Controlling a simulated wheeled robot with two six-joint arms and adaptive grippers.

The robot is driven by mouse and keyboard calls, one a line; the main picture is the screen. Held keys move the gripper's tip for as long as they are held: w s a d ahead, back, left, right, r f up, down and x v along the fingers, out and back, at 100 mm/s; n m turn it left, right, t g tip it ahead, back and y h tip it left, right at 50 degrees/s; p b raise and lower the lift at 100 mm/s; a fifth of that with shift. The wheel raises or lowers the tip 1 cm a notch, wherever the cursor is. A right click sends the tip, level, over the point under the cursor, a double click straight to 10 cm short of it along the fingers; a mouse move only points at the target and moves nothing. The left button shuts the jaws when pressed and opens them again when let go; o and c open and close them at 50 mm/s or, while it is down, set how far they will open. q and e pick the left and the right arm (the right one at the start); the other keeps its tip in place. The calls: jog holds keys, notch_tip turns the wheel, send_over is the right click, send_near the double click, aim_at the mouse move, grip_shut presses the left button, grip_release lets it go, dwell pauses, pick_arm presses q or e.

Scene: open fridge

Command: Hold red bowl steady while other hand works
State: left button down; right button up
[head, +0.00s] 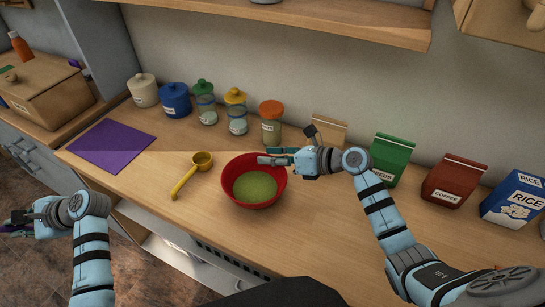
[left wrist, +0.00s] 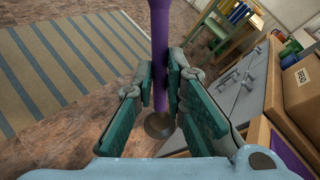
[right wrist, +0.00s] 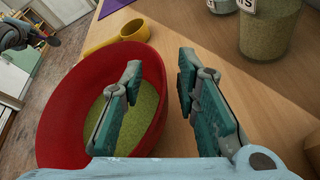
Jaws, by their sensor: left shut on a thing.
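The red bowl (head: 235,187) stands upright on the wooden counter and holds green contents (head: 256,187). The bowl also fills the left of the right wrist view (right wrist: 60,100). My right gripper (head: 272,155) is at the bowl's back rim. In the right wrist view my right gripper (right wrist: 160,75) is open, one finger over the inside of the bowl and the other outside it. My left gripper (head: 22,228) is off the counter's front at lower left. It is shut on a purple-handled utensil (left wrist: 160,50) with a dark round end.
A yellow scoop (head: 184,182) lies left of the bowl, and a purple mat (head: 110,145) further left. Several jars, including an orange-lidded one (head: 271,122), line the wall. Bags and a rice box (head: 515,200) stand right. The counter before the mat is clear.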

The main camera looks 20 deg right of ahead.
jog(key=v, duration=1.2)
jog(key=shift+w, duration=0.1)
